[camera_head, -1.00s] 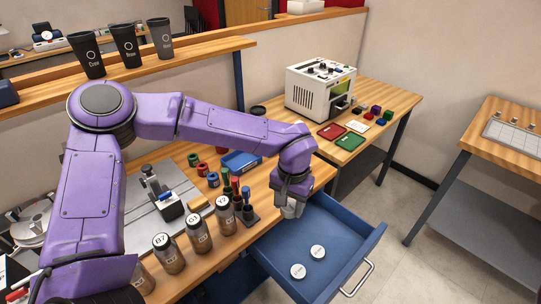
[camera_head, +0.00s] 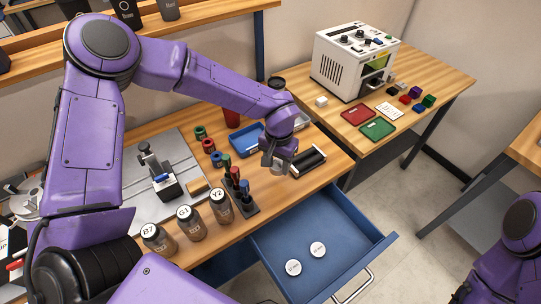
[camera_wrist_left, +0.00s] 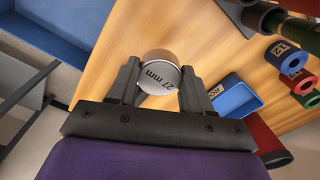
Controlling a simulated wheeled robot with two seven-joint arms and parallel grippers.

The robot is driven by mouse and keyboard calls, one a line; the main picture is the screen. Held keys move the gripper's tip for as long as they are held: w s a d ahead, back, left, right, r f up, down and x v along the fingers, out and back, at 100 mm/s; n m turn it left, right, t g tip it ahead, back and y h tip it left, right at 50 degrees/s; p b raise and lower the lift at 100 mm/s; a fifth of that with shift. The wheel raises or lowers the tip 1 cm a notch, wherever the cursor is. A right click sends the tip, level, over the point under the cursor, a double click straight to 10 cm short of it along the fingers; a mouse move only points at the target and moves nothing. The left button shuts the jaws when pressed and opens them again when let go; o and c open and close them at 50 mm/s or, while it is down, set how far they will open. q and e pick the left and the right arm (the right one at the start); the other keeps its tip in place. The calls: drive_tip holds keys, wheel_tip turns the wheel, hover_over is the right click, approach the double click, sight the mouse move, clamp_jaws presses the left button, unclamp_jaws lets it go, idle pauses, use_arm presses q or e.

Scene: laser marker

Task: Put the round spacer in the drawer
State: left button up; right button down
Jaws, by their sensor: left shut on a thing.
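My left gripper (camera_head: 280,165) is shut on the round spacer (camera_wrist_left: 158,72), a silver-grey disc marked "27 mm" that sits between the two fingers in the left wrist view. In the head view the gripper is over the wooden table, behind and left of the blue drawer (camera_head: 350,232), and the spacer is hard to make out there. The drawer is pulled open. Two white labelled discs (camera_head: 293,267) (camera_head: 318,249) lie inside it, apart from each other. My right arm shows at the lower right edge, but its gripper does not.
A black tray with a roller (camera_head: 308,163) is just right of the left gripper. Capped bottles (camera_head: 190,224) and a stamp stand (camera_head: 240,195) line the table front. A blue tray (camera_head: 247,139) and coloured rings (camera_head: 208,145) are behind. The right part of the drawer is free.

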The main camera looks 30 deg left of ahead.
sight(276, 182)
use_arm(q)
drive_tip(key=f, duration=0.6)
drive_tip(key=shift+w+a+f+p, duration=0.1)
drive_tip(key=shift+a+f+p, duration=0.15)
drive_tip(key=shift+f+p, duration=0.05)
drive_tip(key=shift+d, duration=0.1)
drive_tip(key=o, duration=1.1)
drive_tip(key=shift+f, duration=0.1)
